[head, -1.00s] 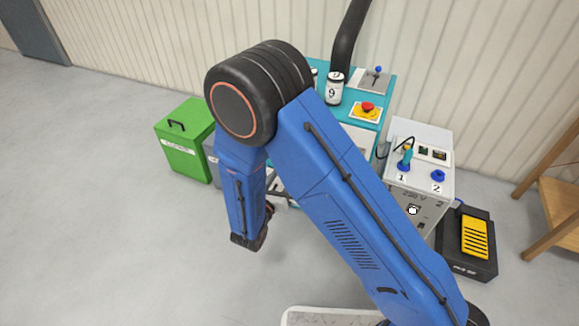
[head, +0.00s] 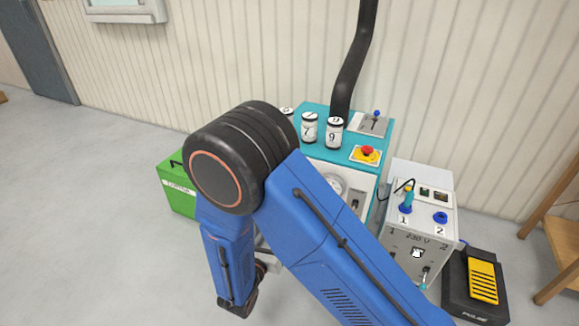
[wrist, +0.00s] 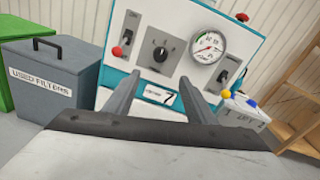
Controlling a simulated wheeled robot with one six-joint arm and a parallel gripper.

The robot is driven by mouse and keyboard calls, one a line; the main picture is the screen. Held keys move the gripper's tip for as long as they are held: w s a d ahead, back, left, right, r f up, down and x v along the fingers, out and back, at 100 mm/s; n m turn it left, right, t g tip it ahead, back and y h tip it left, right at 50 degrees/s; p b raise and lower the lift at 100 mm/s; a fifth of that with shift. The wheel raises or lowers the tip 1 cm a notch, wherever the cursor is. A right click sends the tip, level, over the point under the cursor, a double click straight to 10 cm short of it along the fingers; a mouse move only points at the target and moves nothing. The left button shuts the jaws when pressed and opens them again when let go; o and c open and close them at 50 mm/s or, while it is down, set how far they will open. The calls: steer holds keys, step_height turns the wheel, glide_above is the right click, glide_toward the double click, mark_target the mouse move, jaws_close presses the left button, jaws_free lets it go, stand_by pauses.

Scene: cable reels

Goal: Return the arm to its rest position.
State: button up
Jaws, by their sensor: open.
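My blue arm crosses the middle of the head view, with its black elbow high and its forearm hanging down. My gripper (wrist: 158,84) shows in the wrist view as two grey fingers spread apart, with nothing between them. The fingers point toward the front panel of a white and teal machine (wrist: 145,28); whether they touch it I cannot tell, but they look apart from it. In the head view the fingers are hidden or too small to make out at the forearm's lower end.
The teal-topped machine (head: 315,108) carries numbered jars (head: 333,134) and a red stop button (head: 367,151). A 230 V box (head: 424,180) and a yellow pedal (head: 482,281) stand right. A green bin (head: 177,190) and a grey used-filters bin (wrist: 48,75) stand left. Floor at left is clear.

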steer(key=s+d+r+m+g+h, duration=0.15)
steer(key=d+r+m+g, duration=0.35)
steer(key=d, duration=0.5)
steer(key=s+d+r+m+g+h, duration=0.1)
steer(key=d+r+m+g+h, duration=0.2)
steer(key=d+r+m, duration=0.5)
steer(key=s+d+r+m+g+h, duration=0.1)
steer(key=d+r+m+g+h, duration=0.2)
steer(key=d, duration=0.9)
steer(key=s+d+r+m+g+y, duration=0.45)
steer(key=s+d+m+y, duration=0.25)
steer(key=s+d+m, duration=0.3)
steer(key=s+a+r+m+t+y, duration=0.2)
steer(key=s+r+m+y, duration=0.3)
steer(key=s+m, duration=0.4)
steer(key=shift+s+r+t+y, duration=0.3)
steer(key=shift+r+t+y, duration=0.15)
steer(key=shift+t, duration=0.3)
